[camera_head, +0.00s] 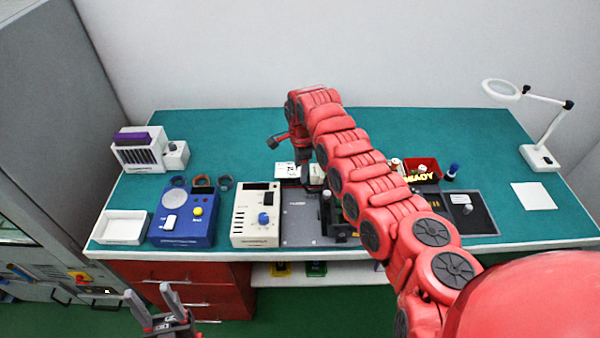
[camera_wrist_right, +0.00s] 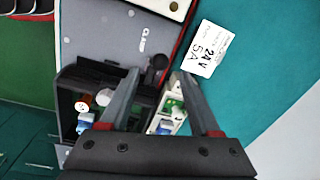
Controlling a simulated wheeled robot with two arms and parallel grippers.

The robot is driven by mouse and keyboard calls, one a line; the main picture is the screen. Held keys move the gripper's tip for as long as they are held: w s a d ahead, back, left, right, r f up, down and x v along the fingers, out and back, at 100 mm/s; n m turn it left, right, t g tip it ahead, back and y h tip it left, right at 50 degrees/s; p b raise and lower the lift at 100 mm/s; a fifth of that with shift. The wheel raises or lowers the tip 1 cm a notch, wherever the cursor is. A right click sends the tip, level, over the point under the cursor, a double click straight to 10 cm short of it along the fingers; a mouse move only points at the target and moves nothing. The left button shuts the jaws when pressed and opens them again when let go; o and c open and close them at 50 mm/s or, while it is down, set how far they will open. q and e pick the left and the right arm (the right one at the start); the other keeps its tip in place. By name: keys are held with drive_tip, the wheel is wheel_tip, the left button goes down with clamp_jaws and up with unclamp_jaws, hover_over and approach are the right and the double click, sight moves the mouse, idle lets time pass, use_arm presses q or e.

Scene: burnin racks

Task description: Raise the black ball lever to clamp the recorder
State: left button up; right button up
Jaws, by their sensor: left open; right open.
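The black ball (camera_wrist_right: 159,62) of the lever shows in the right wrist view, just beyond and between the fingertips of my right gripper (camera_wrist_right: 160,74). The fingers are apart and I see no contact with it. A pale-framed part with a green board (camera_wrist_right: 170,106), perhaps the recorder, lies between the fingers beside a black fixture (camera_wrist_right: 68,98). The grey clamp plate (camera_wrist_right: 100,30) bears the fixture; in the head view the plate (camera_head: 298,232) is partly behind my right arm. My left gripper (camera_head: 148,297) is open and empty, low in front of the bench.
A white card marked 24V 5A (camera_wrist_right: 208,50) lies by the plate. A white instrument (camera_head: 256,215), a blue instrument (camera_head: 184,215) and a white tray (camera_head: 121,227) stand left. A red bin (camera_head: 424,168) and a magnifier lamp (camera_head: 540,155) are right. The back of the green bench is clear.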

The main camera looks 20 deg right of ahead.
drive_tip(key=shift+w+f, duration=0.2)
drive_tip(key=shift+f, duration=2.3)
drive_tip(key=shift+c, duration=0.3)
clamp_jaws()
